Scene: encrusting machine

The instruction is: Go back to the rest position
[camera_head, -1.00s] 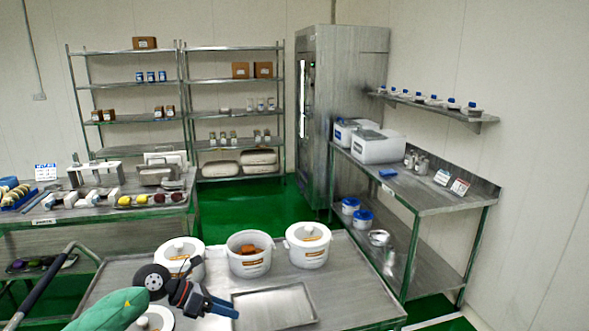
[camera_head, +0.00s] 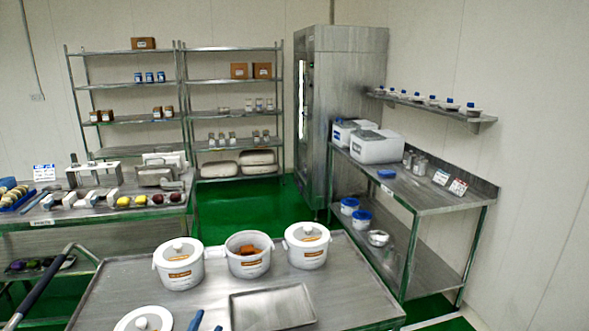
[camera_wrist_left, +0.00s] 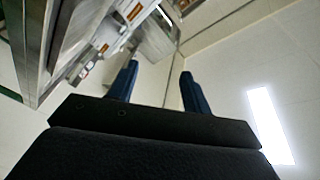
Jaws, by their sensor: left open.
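My left gripper (camera_head: 207,324) shows only as blue fingertips at the bottom edge of the head view, in front of the cart's near edge and beside the loose white lid (camera_head: 144,321). In the left wrist view my left gripper (camera_wrist_left: 158,85) has two blue fingers spread apart with nothing between them, against wall and ceiling. My right gripper is in neither view. The steel cart (camera_head: 118,288) carries a lidded white pot (camera_head: 178,270) at left, an open white pot (camera_head: 249,266) with orange-brown contents in the middle, and another white pot (camera_head: 307,252) at right.
An empty metal tray (camera_head: 272,307) lies on the cart. A steel side table (camera_head: 437,198) stands at right, with white boxes on top. A table (camera_head: 160,207) with tools and coloured items stands at left. The green floor (camera_head: 240,212) is clear between them.

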